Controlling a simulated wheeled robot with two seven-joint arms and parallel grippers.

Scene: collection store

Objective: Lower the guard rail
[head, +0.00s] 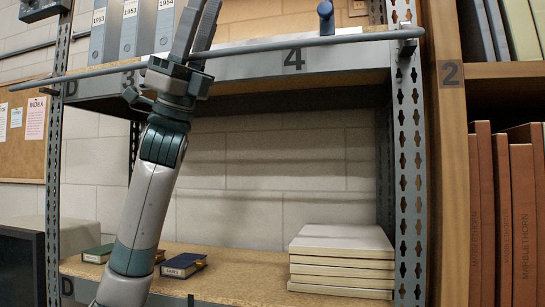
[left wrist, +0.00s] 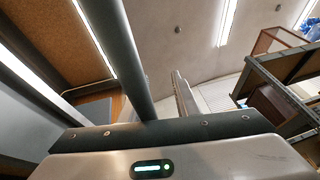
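The guard rail (head: 270,44) is a grey round bar across the shelf front, sloping up to the right in the head view. It ends at a bracket (head: 408,33) on the right post. A blue knob (head: 326,17) stands above the rail near that end. My left gripper (head: 205,12) points up at the rail, its palm just below rail height and hiding a short stretch. A narrow gap shows between its fingers; whether they hold the rail is unclear. In the left wrist view a thick dark bar, likely the rail (left wrist: 112,55), runs down to the palm edge. My right gripper is not seen.
Grey binders (head: 129,28) stand on the shelf behind the rail. The lower shelf (head: 240,285) holds a stack of pale books (head: 341,262) and small dark books (head: 183,265). A wooden bookcase (head: 450,170) adjoins on the right; a cork board (head: 24,145) hangs at left.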

